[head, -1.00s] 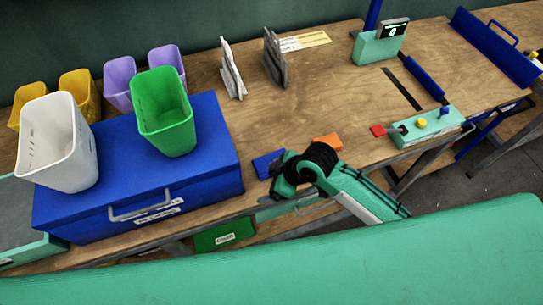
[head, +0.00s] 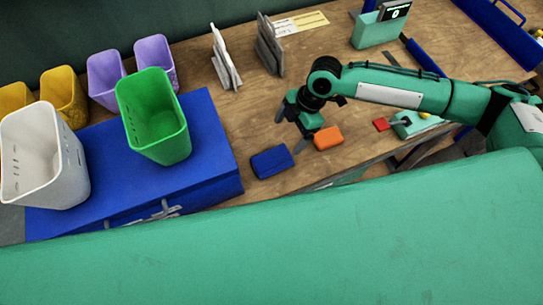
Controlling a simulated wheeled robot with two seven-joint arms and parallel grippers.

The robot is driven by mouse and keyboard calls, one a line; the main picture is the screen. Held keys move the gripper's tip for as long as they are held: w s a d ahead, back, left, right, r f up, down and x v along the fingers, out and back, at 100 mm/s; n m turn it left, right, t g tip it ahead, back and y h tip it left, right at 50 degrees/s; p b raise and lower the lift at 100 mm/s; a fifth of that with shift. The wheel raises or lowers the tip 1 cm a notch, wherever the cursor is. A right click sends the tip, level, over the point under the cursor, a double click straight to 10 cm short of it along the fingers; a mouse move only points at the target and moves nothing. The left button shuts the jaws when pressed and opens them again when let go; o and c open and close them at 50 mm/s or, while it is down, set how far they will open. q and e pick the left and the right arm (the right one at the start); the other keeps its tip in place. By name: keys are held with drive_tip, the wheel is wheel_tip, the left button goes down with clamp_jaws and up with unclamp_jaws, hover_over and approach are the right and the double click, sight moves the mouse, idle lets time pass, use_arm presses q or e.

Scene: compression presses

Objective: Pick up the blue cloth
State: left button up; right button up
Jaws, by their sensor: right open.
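The blue cloth (head: 271,161) is a small folded dark-blue block lying on the wooden table, just right of the big blue box. My right gripper (head: 291,131) is above the table, up and to the right of the cloth. Its dark fingers are spread apart with nothing between them, and one fingertip is close to the cloth's upper right corner. I cannot tell if they touch. My left gripper is not in view.
An orange cloth (head: 328,138) lies just right of the blue one, and a red piece (head: 381,125) farther right. The blue box (head: 215,135) carries a green bin (head: 165,140) and a white bin (head: 65,165). Grey dividers (head: 269,50) stand behind. Table between is clear.

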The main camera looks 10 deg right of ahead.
drive_tip(key=p, duration=0.2)
hover_over(272, 159)
drive_tip(key=d, duration=0.3)
drive_tip(key=f, duration=0.6)
drive_tip(key=shift+w+a+f, duration=0.2)
drive_tip(key=shift+w+a, duration=0.05)
drive_tip(key=shift+w, duration=0.05)
drive_tip(key=p+x, duration=0.2)
drive_tip(key=x, duration=0.3)
drive_tip(key=shift+s, duration=0.1)
drive_tip(key=shift+f, duration=0.3)
drive_tip(key=c, duration=1.1)
